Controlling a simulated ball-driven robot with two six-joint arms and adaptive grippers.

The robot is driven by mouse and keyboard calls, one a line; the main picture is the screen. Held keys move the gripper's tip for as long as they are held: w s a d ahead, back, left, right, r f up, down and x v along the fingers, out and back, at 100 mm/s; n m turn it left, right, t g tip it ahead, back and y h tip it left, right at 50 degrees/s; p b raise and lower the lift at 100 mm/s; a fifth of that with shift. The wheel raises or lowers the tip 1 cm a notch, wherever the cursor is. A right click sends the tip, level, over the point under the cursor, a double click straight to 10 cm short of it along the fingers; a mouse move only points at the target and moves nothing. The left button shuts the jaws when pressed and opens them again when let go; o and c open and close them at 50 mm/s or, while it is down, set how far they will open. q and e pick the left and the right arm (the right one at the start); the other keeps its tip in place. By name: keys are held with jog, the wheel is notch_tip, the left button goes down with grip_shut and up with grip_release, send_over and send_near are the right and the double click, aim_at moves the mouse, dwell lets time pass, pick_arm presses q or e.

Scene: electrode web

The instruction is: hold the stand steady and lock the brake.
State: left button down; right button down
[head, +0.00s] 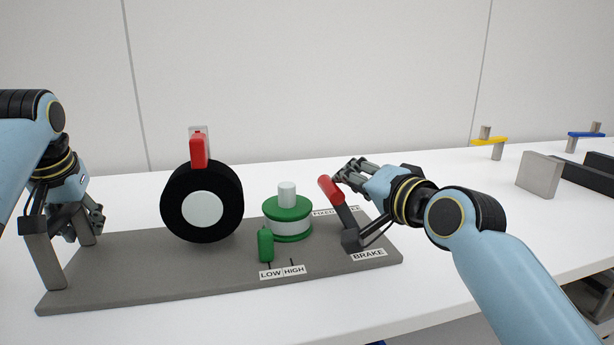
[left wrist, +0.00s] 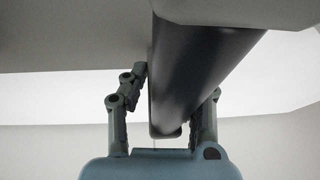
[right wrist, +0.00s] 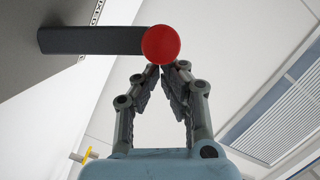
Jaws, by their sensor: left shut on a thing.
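The grey stand base (head: 180,277) lies on the white table. My left gripper (head: 85,222) is at the stand's left end, shut on the stand's grey handle (head: 43,262). In the left wrist view the dark handle bar (left wrist: 190,75) runs between its two fingers (left wrist: 160,105). The brake lever has a red grip (head: 328,188) and a dark arm, tilted up and left above the BRAKE label (head: 368,254). My right gripper (head: 348,172) is shut, fingertips close together beside the red grip (right wrist: 161,44). I cannot tell whether they touch it.
On the stand are a black wheel (head: 180,202) with a red clip (head: 198,150), a green-and-white spool (head: 288,227), and a small green lever (head: 265,244) by LOW and HIGH labels. Grey blocks (head: 540,174) and yellow (head: 490,141) and blue (head: 586,134) levers stand far right.

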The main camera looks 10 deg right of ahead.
pick_arm(q)
jog(key=shift+d, duration=0.2)
pick_arm(e)
jog(key=shift+f, duration=0.15)
pick_arm(q)
jog(key=shift+a, duration=0.1)
pick_arm(e)
jog(key=s+d+r, duration=0.3)
jog(key=s+d, duration=0.2)
jog(key=s, duration=0.4)
jog(key=shift+s+d+r, duration=0.2)
jog(key=shift+s+d, duration=0.15)
